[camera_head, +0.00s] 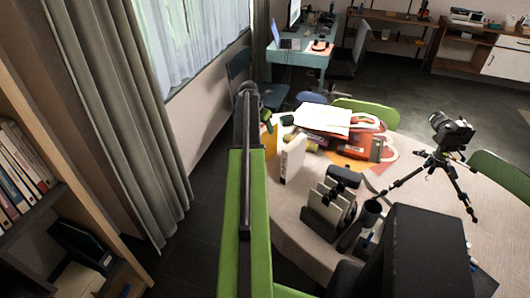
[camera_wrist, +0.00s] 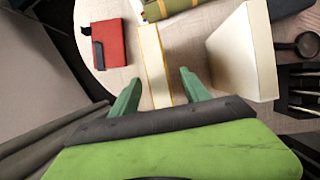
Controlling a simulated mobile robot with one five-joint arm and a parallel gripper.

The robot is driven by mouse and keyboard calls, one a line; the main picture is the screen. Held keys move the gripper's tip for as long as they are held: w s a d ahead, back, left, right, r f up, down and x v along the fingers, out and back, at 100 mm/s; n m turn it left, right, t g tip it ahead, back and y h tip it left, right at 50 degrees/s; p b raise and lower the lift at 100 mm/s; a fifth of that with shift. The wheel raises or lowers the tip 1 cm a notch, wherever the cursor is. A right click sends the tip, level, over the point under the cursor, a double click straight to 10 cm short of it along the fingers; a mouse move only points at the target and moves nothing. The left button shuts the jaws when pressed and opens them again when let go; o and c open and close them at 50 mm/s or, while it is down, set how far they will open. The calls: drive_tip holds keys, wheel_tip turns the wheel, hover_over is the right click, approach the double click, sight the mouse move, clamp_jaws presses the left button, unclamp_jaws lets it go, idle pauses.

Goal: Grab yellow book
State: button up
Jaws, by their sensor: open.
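The yellow book (camera_wrist: 154,58) stands on the table in the wrist view, its pale page edge framed by thin yellow covers. In the head view the yellow book (camera_head: 270,140) shows as a narrow yellow strip, partly hidden behind my arm and the white book. My gripper (camera_wrist: 159,77) is open, its two green fingers apart. In the wrist view the near end of the book appears between the fingers, with gaps on both sides. I cannot tell how far the fingers are above or around it. The fingers do not show clearly in the head view.
A thick white book (camera_wrist: 243,52) stands close right of the yellow book. A red book (camera_wrist: 108,43) lies to its left. The round table (camera_head: 300,235) also holds a dark holder (camera_head: 328,207), papers (camera_head: 322,120) and a camera tripod (camera_head: 440,165). A curtain (camera_head: 110,100) hangs left.

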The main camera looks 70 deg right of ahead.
sight(266, 133)
drive_tip(key=b+x, duration=0.5)
drive_tip(key=shift+w+f, duration=0.1)
drive_tip(key=shift+f, duration=0.15)
drive_tip(key=shift+r, duration=0.2)
drive_tip(key=shift+f, duration=0.25)
drive_tip(key=shift+c, duration=0.2)
clamp_jaws()
idle(1.2)
